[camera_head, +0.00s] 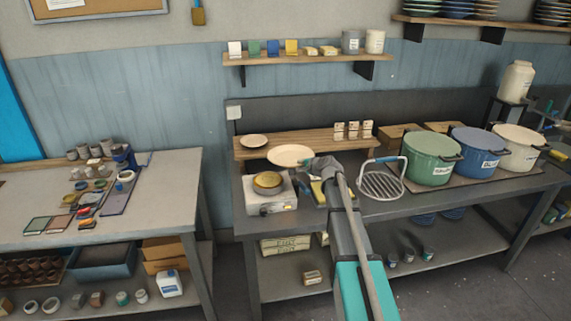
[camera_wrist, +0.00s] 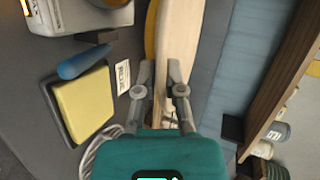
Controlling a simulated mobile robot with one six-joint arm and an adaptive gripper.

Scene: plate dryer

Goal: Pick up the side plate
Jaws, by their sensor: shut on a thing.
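A cream, round side plate (camera_head: 289,155) is held by its right edge in my gripper (camera_head: 316,164) in the head view. It looks roughly level, over the back of the bench between the scale and the wooden riser; I cannot tell its exact height. In the wrist view the plate appears as a pale strip (camera_wrist: 180,32), seen nearly edge-on, running between the fingers of my gripper (camera_wrist: 163,80). The fingers are closed on its rim. A second pale plate (camera_head: 254,141) lies on the left end of the wooden riser (camera_head: 310,138), apart from my gripper.
A scale (camera_head: 271,207) with a brass dish (camera_head: 267,180) stands below left. A wire rack (camera_head: 382,185) and green pot (camera_head: 431,156) stand to the right. In the wrist view, a yellow pad (camera_wrist: 84,103) lies left. A wall shelf (camera_head: 300,58) hangs above.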

